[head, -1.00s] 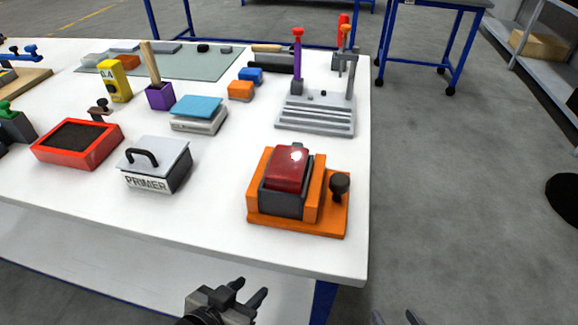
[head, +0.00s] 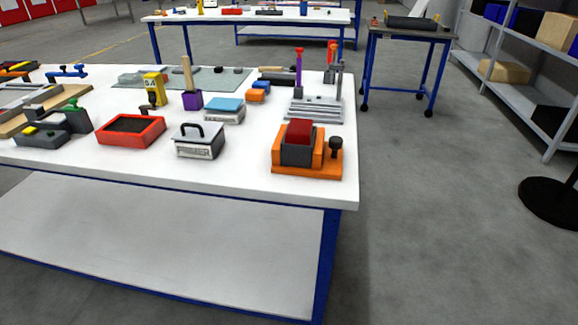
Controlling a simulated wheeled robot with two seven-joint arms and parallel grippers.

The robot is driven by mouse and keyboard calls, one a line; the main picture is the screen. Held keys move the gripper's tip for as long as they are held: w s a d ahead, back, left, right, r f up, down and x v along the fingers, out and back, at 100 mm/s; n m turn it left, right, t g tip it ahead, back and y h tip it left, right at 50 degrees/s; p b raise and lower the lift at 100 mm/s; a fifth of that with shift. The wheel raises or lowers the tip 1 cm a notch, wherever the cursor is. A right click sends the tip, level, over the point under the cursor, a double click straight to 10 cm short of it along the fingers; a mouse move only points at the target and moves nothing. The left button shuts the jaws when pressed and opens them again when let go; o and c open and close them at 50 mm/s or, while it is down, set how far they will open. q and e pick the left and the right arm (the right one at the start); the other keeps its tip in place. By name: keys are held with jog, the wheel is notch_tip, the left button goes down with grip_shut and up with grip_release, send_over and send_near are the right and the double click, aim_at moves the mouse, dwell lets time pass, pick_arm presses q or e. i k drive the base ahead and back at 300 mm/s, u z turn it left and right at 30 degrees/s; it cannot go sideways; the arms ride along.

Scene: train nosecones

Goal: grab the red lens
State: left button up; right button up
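The red lens (head: 300,132) is a dark red block at the front right of the white table. It sits in a dark grey housing (head: 297,154) held in an orange fixture (head: 325,166) with a black knob (head: 336,145) on its right side. The lens's top and front face show; its lower part is hidden in the housing. Neither of my grippers shows in the head view now.
The white table (head: 235,184) also holds a primer box (head: 199,149), a red-rimmed tray (head: 158,133), a blue-topped block (head: 226,105) and a grey stepped rack (head: 315,108). A blue-legged cart (head: 407,35) stands behind right.

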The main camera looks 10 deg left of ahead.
aim_at(299, 131)
jog(key=k, duration=0.15)
jog(key=u, duration=1.85)
jog(key=i, duration=0.95)
jog(key=z, duration=0.15)
